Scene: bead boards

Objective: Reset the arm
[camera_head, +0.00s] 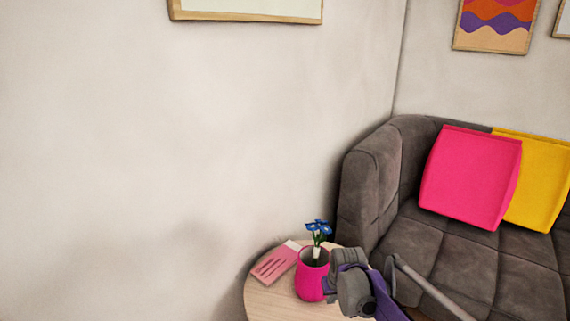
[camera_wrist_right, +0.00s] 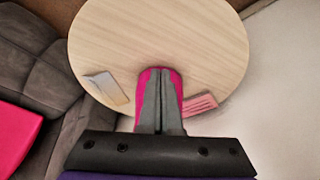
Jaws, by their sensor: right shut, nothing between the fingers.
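My right gripper shows in the right wrist view (camera_wrist_right: 160,84) with its two grey fingers together and nothing between them. In the head view my right arm comes in from the lower right, and its wrist is beside a pink vase (camera_head: 311,282) and appears to hide part of the round table (camera_head: 268,302). The vase stands upright with blue flowers (camera_head: 318,229) in it. In the wrist view, pink of the vase (camera_wrist_right: 174,77) shows around the fingers, which cover most of it; I cannot tell the gap between them. My left gripper is not in view.
A pink flat item (camera_head: 275,264) lies on the table left of the vase. A grey-gold flat item (camera_wrist_right: 107,90) lies near the table's edge. A dark sofa (camera_head: 440,245) with pink (camera_head: 472,178) and yellow (camera_head: 540,185) cushions stands at the right. The far tabletop (camera_wrist_right: 160,30) is clear.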

